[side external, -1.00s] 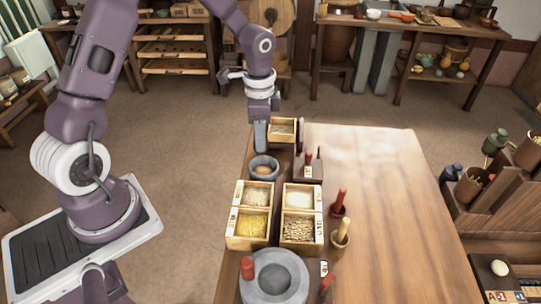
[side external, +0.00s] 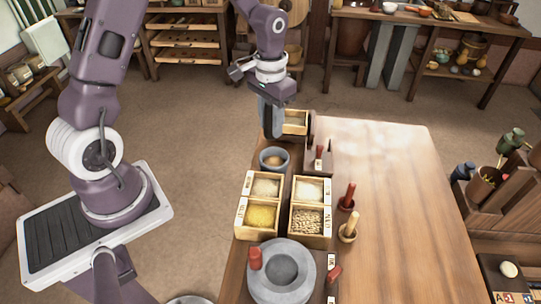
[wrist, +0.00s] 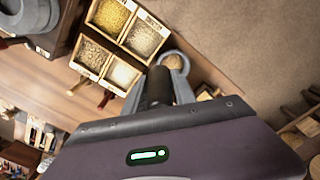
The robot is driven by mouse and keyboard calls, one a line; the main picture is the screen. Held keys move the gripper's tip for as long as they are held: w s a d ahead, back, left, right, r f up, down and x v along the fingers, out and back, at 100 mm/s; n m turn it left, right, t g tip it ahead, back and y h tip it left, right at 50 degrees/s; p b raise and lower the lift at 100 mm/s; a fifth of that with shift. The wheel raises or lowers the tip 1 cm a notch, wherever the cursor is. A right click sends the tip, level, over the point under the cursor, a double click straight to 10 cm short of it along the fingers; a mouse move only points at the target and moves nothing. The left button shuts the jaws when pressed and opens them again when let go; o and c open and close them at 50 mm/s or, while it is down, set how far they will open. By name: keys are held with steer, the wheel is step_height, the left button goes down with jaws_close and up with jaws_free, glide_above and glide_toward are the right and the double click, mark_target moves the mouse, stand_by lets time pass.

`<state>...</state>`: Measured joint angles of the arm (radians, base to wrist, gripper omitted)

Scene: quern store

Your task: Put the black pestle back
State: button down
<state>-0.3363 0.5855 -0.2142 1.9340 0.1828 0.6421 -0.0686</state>
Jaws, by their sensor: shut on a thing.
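My gripper (side external: 272,118) is shut on the black pestle (wrist: 157,88), which shows dark between the grey fingers in the wrist view. In the side view the fingers partly hide the pestle. They hang above and just behind a small grey bowl (side external: 274,160) with tan contents. The bowl also shows past the fingertips in the wrist view (wrist: 184,66). A dark wooden block (side external: 318,167) with a red-handled tool (side external: 319,152) stands to the right of the bowl. I cannot tell which spot belongs to the black pestle.
Boxes of grain and powder (side external: 262,214) stand in front of the bowl, with a big grey quern (side external: 303,278) nearest. A red pestle (side external: 348,194) and a wooden pestle (side external: 348,226) stand right of the boxes. A wooden box (side external: 295,121) is behind. The table's right side (side external: 400,220) is clear.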

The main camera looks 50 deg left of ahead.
steer(key=w+a+f+n, duration=0.3)
steer(key=w+a+f, duration=0.3)
steer(key=a+f, duration=0.4)
steer(key=f, duration=0.8)
steer(key=shift+a+f, duration=0.25)
steer(key=shift+a, duration=0.1)
steer(key=c, duration=1.3)
jaws_free()
